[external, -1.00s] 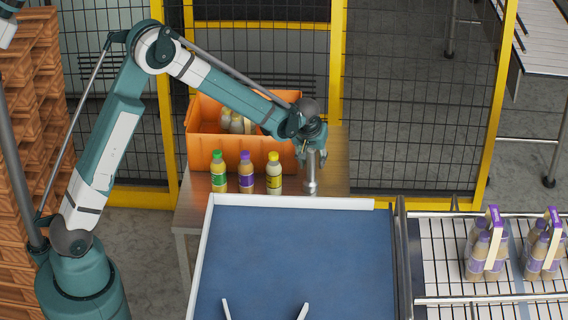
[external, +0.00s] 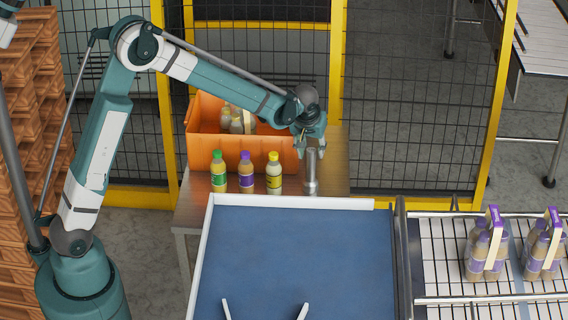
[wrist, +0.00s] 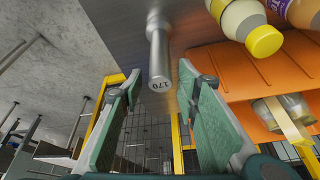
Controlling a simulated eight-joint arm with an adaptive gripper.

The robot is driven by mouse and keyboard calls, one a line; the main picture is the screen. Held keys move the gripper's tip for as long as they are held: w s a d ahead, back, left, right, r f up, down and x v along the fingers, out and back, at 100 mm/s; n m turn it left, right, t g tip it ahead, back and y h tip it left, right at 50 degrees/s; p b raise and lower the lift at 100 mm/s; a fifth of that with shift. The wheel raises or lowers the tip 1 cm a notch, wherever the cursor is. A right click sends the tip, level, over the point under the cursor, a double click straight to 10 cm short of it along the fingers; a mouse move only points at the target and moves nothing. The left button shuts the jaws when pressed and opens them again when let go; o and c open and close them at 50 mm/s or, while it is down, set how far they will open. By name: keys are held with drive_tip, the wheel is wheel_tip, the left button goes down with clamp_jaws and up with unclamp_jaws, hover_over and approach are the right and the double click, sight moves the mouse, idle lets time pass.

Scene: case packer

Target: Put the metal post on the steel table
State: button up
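The metal post (external: 311,176) is a grey cylinder with a wider base. It stands upright on the steel table (external: 336,165), right of the bottles. In the wrist view the post (wrist: 157,55) shows its top end, marked 170, ahead of the gap between the fingers. My gripper (external: 311,150) is just above the post's top, with its fingers apart and nothing held. In the wrist view both green finger pads of the gripper (wrist: 157,92) are spread wide, with clear space between them and the post.
Three bottles with green, purple and yellow caps (external: 274,174) stand in a row left of the post. An orange crate (external: 203,150) holding bottles is behind them. A blue tray with a white rim (external: 290,201) is in front. Yellow-framed fencing (external: 337,60) stands behind the table.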

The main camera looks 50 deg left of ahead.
drive_tip(key=shift+v, duration=2.85)
drive_tip(key=shift+s, duration=0.1)
drive_tip(key=s+a+r+m+t+h, duration=0.1)
drive_tip(key=s+a+r+m, duration=0.15)
drive_tip(key=s+r, duration=0.65)
drive_tip(key=s+a+r+m, duration=0.1)
drive_tip(key=s+a+r, duration=0.25)
drive_tip(key=s, duration=0.95)
drive_tip(key=s+a+f+m+t+h, duration=0.1)
drive_tip(key=s+m+t, duration=0.1)
drive_tip(key=s, duration=2.2)
drive_tip(key=shift+f+h, duration=0.25)
drive_tip(key=shift+h, duration=0.05)
